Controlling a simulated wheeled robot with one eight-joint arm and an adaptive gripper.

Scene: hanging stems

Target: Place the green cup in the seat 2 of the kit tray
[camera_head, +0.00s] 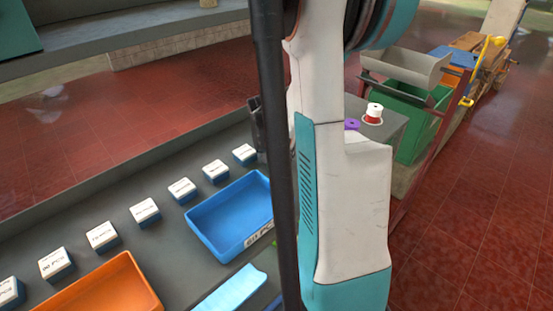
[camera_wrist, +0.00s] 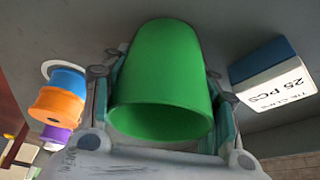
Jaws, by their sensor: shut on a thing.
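The green cup (camera_wrist: 165,70) fills the middle of the wrist view, its wide end toward the camera and its narrower end away. My gripper (camera_wrist: 160,78) is shut on it, with one finger against each side. The cup is hidden in the head view behind my arm. I cannot make out the kit tray or its seat 2 in either view.
In the wrist view, blue, orange and purple spools (camera_wrist: 57,105) are left of the cup and a white-and-blue labelled box (camera_wrist: 272,80) is right. The head view shows a blue tray (camera_head: 208,243), an orange tray (camera_head: 145,283) and several small boxes (camera_head: 145,212) along the bench.

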